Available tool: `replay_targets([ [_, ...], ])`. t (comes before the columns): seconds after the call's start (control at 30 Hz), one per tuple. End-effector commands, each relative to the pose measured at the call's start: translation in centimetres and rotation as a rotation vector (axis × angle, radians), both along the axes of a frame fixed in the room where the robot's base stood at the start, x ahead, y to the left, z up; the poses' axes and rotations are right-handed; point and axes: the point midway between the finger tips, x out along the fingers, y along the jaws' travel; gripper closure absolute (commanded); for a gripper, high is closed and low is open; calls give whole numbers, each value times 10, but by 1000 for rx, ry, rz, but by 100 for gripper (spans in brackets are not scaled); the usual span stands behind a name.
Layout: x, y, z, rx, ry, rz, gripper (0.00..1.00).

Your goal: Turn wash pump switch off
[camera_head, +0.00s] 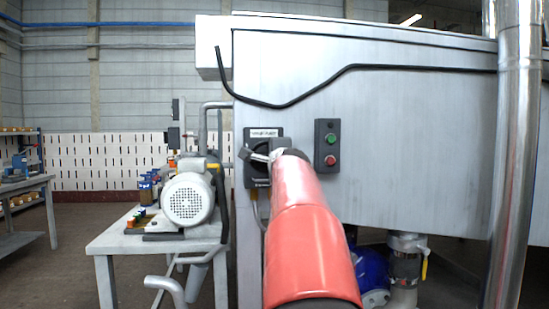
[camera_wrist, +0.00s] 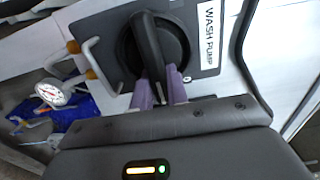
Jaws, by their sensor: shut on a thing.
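The wash pump switch (camera_head: 249,176) is a dark panel on the left end of the grey metal housing, with a white label on top. In the wrist view, the switch panel (camera_wrist: 108,52) has a "WASH PUMP" label (camera_wrist: 207,32) and a black round knob with a bar handle (camera_wrist: 146,38). The handle lies roughly parallel to the label's text. My gripper (camera_wrist: 159,90) has its purple fingertips on both sides of the handle's near end, shut on it. In the head view, my red arm hides part of the switch, and the gripper (camera_head: 265,154) is small there.
A button box (camera_head: 327,145) with green and red buttons is right of the switch. A pump motor (camera_head: 189,199) stands on a table (camera_head: 104,241) at left. A black cable crosses the housing (camera_head: 420,150) above. A steel pipe (camera_head: 515,150) stands at right.

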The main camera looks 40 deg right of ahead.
Motion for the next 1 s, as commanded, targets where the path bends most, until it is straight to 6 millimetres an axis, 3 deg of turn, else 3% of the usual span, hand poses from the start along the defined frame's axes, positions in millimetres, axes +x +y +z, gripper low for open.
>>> replay_targets([
  [0.37,0,0,-2,7,0,1,100],
  [0.4,0,0,-2,7,0,1,79],
  [0.53,0,0,-2,6,0,0,63],
  [0.83,-2,1,-1,4,-1,0,63],
  [1.0,-19,12,0,3,-3,1,63],
])
